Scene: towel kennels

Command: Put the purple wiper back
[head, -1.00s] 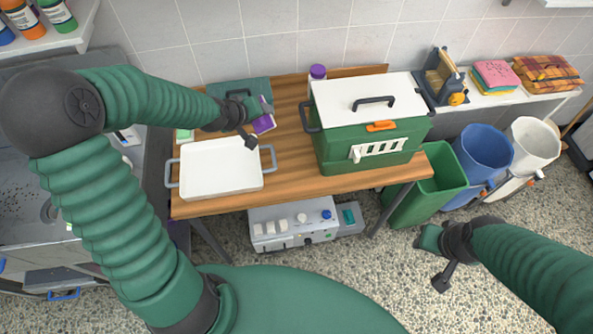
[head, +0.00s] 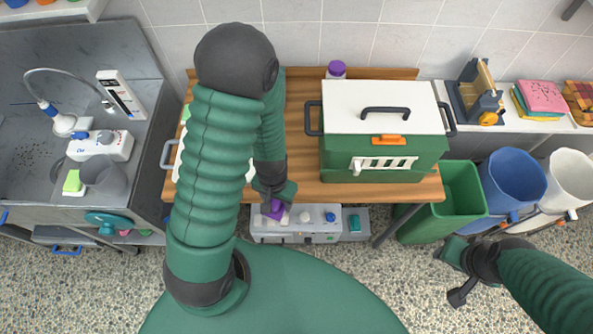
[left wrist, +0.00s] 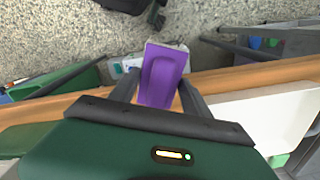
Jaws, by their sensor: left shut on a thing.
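The purple wiper (left wrist: 162,75) is between the two dark fingers of my left gripper (left wrist: 157,92) in the left wrist view. In the head view the left gripper (head: 275,200) is at the table's front edge, and part of the wiper (head: 272,209) shows just past that edge, above the grey box on the floor. My left gripper is shut on the wiper. My right gripper (head: 450,253) is in the air at the lower right, away from the table.
A green cooler with a white lid (head: 375,107) stands on the wooden table (head: 298,110). My left arm hides most of the white tray. The grey box with knobs (head: 320,235) is below the front edge. A green bin (head: 462,190) and blue bin (head: 515,180) stand right.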

